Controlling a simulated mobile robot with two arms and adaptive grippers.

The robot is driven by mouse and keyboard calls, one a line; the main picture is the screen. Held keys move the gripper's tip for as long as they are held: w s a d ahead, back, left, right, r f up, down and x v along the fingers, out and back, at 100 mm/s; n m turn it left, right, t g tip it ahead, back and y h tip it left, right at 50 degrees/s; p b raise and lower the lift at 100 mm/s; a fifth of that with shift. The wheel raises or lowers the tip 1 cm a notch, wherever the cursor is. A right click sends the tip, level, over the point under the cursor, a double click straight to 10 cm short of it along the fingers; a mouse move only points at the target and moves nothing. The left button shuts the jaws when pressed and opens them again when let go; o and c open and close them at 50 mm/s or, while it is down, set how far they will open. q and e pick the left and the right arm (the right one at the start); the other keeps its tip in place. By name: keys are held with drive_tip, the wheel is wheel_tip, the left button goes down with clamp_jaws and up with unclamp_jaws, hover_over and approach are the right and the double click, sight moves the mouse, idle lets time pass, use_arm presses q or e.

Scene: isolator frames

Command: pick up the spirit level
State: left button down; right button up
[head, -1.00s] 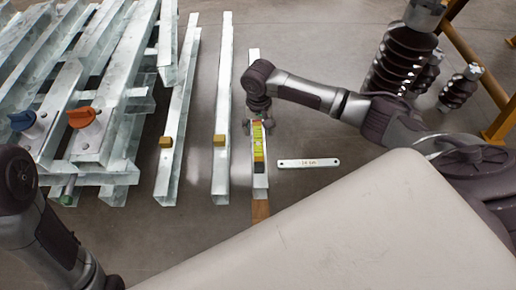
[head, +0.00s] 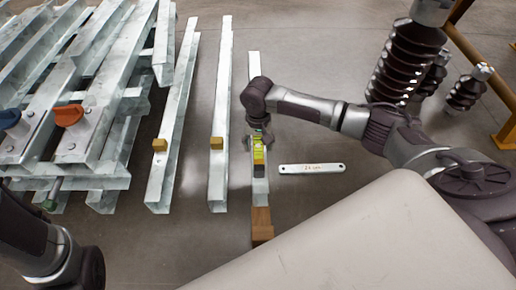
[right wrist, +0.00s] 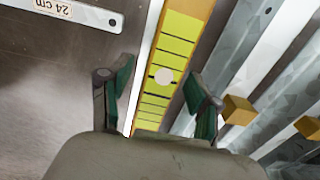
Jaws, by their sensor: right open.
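The spirit level (head: 259,155), yellow-green with dark lines, lies along a pale steel bar (head: 254,70). My right gripper (head: 260,136) is over its far part and hides that end in the head view. In the right wrist view the level (right wrist: 174,48) runs between the two open fingers of the right gripper (right wrist: 155,88). The fingers have green inner pads and stand apart on either side of it, not closed on it. My left arm shows at the lower left of the head view, but its gripper is out of the picture.
A flat plate marked 24 cm (head: 312,168) lies right of the bar. Two more steel bars with yellow blocks (head: 216,143) lie to the left, beside a stack of galvanised frames (head: 90,130). A wooden block (head: 262,222) is at the bar's near end. Dark ribbed insulators (head: 408,60) stand back right.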

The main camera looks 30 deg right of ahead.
clamp_jaws()
drive_tip(key=shift+r, duration=0.15)
